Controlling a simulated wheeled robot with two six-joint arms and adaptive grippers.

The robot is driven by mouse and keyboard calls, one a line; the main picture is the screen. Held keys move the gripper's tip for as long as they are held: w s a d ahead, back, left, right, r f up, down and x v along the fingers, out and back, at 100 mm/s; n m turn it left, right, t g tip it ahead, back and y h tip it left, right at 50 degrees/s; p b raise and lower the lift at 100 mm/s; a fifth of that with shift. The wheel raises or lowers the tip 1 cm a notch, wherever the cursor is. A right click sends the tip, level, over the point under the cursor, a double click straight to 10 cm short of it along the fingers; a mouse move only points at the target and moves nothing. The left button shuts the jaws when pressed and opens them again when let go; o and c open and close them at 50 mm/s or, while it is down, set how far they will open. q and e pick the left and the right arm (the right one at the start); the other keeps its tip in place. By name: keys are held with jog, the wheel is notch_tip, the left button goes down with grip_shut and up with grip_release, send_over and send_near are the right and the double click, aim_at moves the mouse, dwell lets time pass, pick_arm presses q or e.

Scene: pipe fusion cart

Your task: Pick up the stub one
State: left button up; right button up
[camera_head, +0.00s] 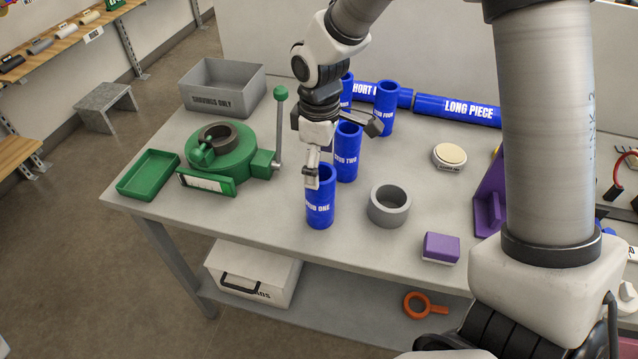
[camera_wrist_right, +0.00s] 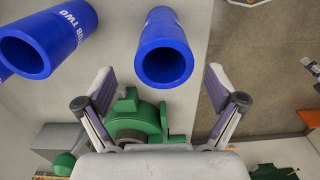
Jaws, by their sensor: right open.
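Stub one (camera_head: 319,210) is a blue upright tube with white lettering, near the front edge of the grey table. My right gripper (camera_head: 341,150) is over its far side, with one finger overlapping its top rim in the head view. In the right wrist view, stub one (camera_wrist_right: 163,24) shows its open end ahead of the right gripper (camera_wrist_right: 160,88). The two fingers are spread wide, with nothing between them; the tube lies beyond the tips. Any contact cannot be told. My left gripper is not in view.
Stub two (camera_head: 347,160) stands close behind stub one, with other blue stubs further back. A grey ring (camera_head: 390,206) is to the right. A green clamp fixture (camera_head: 228,152) and green tray (camera_head: 148,175) are to the left. A purple block (camera_head: 441,248) lies near the front edge.

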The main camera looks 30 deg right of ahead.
aim_at(320, 197)
jog(key=shift+s+a+f+p, duration=0.25)
jog(key=shift+s+f, duration=0.1)
jog(key=shift+f, duration=0.1)
jog(key=shift+s+a+f+p, duration=0.2)
jog(key=shift+s+f, duration=0.1)
jog(key=shift+f, duration=0.15)
jog(key=f, duration=0.2)
jog(key=d+f, duration=0.1)
jog(key=shift+w+f, duration=0.25)
jog(key=shift+w, duration=0.15)
jog(key=shift+w+d+f, duration=0.1)
jog(key=shift+w+f, duration=0.1)
jog(key=shift+f, duration=0.1)
jog(key=shift+s+a+r, duration=0.15)
jog(key=shift+a, duration=0.05)
jog(key=shift+c, duration=0.6)
jog(key=shift+s+a+r, duration=0.15)
jog(key=c, duration=1.3)
